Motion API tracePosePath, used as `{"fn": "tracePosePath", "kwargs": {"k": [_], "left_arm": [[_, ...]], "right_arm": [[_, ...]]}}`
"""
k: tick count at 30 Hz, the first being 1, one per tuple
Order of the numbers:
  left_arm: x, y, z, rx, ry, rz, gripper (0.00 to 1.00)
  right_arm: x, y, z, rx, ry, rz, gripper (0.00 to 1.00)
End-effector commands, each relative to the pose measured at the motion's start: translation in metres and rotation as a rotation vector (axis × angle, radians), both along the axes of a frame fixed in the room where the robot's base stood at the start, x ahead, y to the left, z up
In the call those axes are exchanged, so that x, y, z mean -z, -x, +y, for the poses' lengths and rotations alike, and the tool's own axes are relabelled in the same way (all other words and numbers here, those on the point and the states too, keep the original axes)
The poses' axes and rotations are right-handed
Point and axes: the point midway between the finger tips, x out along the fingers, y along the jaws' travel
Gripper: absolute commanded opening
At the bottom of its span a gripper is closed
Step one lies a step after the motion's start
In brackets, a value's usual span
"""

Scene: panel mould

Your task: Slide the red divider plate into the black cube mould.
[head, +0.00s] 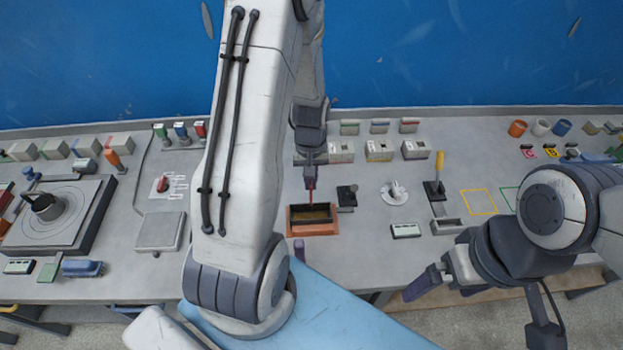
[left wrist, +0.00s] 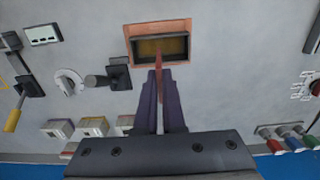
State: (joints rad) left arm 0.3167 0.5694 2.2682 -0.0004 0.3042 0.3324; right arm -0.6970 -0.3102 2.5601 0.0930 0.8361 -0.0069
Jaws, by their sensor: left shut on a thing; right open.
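The black cube mould (left wrist: 143,52) sits in an orange-brown tray (head: 296,231) near the table's front edge, its opening facing up with a yellowish inside. My left gripper (head: 311,185) is at the mould's back side, pointing down. It is shut on the thin red divider plate (left wrist: 159,82), which stands edge-on between the dark fingers. In the left wrist view the plate's far end overlaps the mould's opening; I cannot tell whether it is inside or above. My right gripper (head: 426,282) is open and empty at the table's front edge, right of the mould.
A small black fixture (head: 347,195) stands close to the mould's right. A white round part (head: 394,192) and a yellow-handled lever (head: 437,178) are further right. Labelled blocks (head: 379,150) line up behind. A grey square plate (head: 160,231) lies left.

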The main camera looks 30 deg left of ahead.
Motion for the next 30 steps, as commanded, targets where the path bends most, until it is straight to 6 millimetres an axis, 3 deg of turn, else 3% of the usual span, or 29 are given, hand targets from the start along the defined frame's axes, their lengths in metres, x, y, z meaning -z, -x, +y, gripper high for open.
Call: {"fn": "tracePosePath", "kwargs": {"k": [13, 30], "left_arm": [[0.044, -0.001, -0.002, 0.003, 0.0, 0.0, 0.0], [0.049, -0.001, -0.001, 0.002, -0.001, -0.001, 0.0]], "right_arm": [[0.035, 0.0, 0.0, 0.006, 0.0, 0.001, 1.0], [0.038, 0.0, 0.0, 0.007, 0.0, 0.001, 1.0]]}}
